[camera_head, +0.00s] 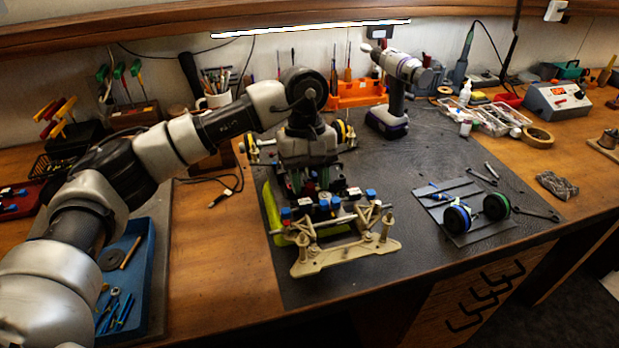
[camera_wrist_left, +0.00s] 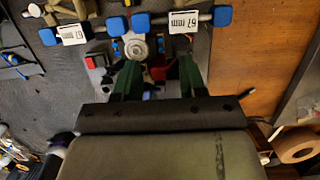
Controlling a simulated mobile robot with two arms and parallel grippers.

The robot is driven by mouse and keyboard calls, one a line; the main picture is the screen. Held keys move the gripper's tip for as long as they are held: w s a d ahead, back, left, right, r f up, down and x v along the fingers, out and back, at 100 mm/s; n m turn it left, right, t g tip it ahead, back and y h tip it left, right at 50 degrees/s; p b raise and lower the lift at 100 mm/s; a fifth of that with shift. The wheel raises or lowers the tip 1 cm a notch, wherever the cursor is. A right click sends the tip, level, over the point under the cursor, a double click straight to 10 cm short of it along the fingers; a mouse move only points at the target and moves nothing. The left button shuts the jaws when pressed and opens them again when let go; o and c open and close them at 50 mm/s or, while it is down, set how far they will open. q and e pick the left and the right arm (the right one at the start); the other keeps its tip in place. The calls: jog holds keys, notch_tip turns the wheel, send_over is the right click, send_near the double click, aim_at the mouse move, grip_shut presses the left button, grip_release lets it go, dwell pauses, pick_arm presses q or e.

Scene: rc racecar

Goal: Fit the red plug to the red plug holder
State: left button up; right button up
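My left gripper (camera_head: 310,184) reaches down over the middle of the RC car chassis (camera_head: 345,249). In the left wrist view its two green fingers (camera_wrist_left: 157,78) stand apart. A dark red piece (camera_wrist_left: 157,70) lies low between the fingertips, partly in shadow; I cannot tell whether it is the plug or its holder, and no finger clearly touches it. A brighter red block (camera_wrist_left: 93,62) sits left of the fingers on the chassis. The gripper hides much of the chassis middle in the head view. My right gripper is not in view.
A grey plate with two wheels (camera_head: 457,219) lies to the right on the black mat. A drill (camera_head: 388,120) stands behind. A blue tray (camera_head: 150,280) is at the left. The mat between chassis and plate is clear.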

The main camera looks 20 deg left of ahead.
pick_arm(q)
jog(key=shift+w, duration=0.1)
jog(key=b+v, duration=0.1)
jog(key=v, duration=0.9)
jog(key=shift+r, duration=0.4)
jog(key=shift+r, duration=0.1)
